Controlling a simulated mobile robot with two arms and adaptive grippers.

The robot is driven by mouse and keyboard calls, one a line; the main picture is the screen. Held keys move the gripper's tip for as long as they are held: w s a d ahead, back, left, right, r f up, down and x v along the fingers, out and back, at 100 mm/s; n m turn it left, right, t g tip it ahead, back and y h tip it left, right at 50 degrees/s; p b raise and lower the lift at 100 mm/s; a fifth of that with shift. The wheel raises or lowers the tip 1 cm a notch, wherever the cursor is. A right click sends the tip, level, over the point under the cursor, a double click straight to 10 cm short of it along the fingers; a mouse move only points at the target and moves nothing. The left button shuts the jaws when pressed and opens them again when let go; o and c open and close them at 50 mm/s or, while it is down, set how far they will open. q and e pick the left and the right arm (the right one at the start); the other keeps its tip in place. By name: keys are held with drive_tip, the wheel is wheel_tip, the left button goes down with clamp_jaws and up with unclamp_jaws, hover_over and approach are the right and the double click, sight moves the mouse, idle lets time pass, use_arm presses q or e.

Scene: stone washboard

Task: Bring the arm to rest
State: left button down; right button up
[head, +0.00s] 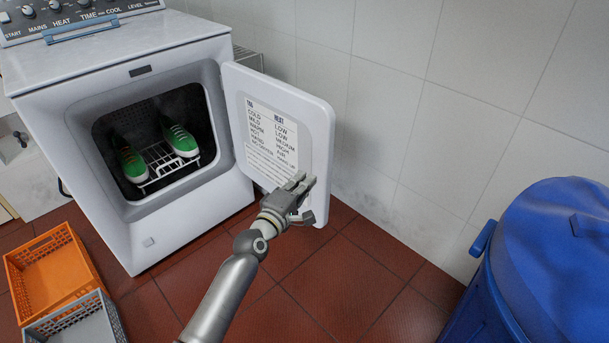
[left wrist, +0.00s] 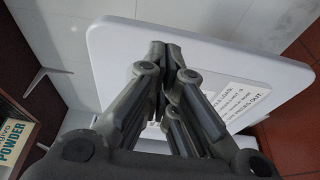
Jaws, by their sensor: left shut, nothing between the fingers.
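My left gripper (head: 303,184) is shut and empty. In the head view it is in front of the lower part of the open dryer door (head: 318,130). In the left wrist view its fingers (left wrist: 168,50) are together, with the white door (left wrist: 220,60) behind them; I cannot tell whether they touch it. My left arm comes up from the bottom of the head view. My right gripper is not in view.
The white dryer (head: 190,235) stands open, with a pair of green shoes (head: 181,138) on a wire rack (head: 163,162) inside. An orange crate (head: 50,268) and a grey crate (head: 75,322) are at lower left. A blue bin (head: 550,260) stands at right. Red floor between is clear.

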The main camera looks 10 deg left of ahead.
use_arm(q)
drive_tip(key=shift+s+f, duration=0.1)
drive_tip(key=shift+s, duration=0.05)
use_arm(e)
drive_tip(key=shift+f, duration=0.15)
